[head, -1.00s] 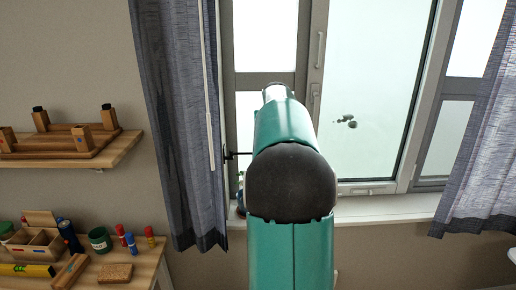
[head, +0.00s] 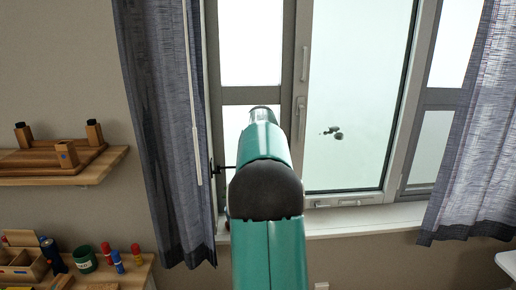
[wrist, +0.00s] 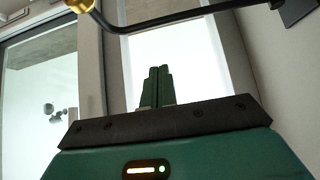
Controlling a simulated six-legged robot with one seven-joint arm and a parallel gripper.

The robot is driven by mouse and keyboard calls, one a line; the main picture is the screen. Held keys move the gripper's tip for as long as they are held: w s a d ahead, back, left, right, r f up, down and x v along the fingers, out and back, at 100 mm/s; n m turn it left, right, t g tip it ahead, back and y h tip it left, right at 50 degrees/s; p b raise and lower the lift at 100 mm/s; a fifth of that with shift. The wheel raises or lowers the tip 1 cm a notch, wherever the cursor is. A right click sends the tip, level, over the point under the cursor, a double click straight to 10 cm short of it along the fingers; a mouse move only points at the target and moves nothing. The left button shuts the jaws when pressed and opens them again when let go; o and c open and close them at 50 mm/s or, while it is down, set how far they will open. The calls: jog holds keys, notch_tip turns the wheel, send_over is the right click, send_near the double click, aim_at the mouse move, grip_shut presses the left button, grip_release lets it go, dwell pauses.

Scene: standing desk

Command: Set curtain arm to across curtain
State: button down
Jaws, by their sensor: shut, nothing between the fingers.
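The curtain arm is a thin black bent rod (wrist: 170,22) with a brass knob (wrist: 82,5) at its left end and a dark plate (wrist: 296,10) at its right, along the top of the wrist view. In the head view a short black piece of it (head: 222,169) shows between the left curtain (head: 168,130) and my arm. My gripper (wrist: 158,68) is shut and empty, its green fingers below the rod in the picture and apart from it. In the head view my own arm hides the gripper.
The window (head: 355,90) stands behind my arm, above a pale sill (head: 350,222). A right curtain (head: 465,150) hangs at the far side. A wooden shelf (head: 105,170) and a workbench with a green cup (head: 85,259) and several small items are at left.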

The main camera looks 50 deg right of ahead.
jog(key=shift+d+f, duration=0.1)
jog(key=shift+f, duration=2.45)
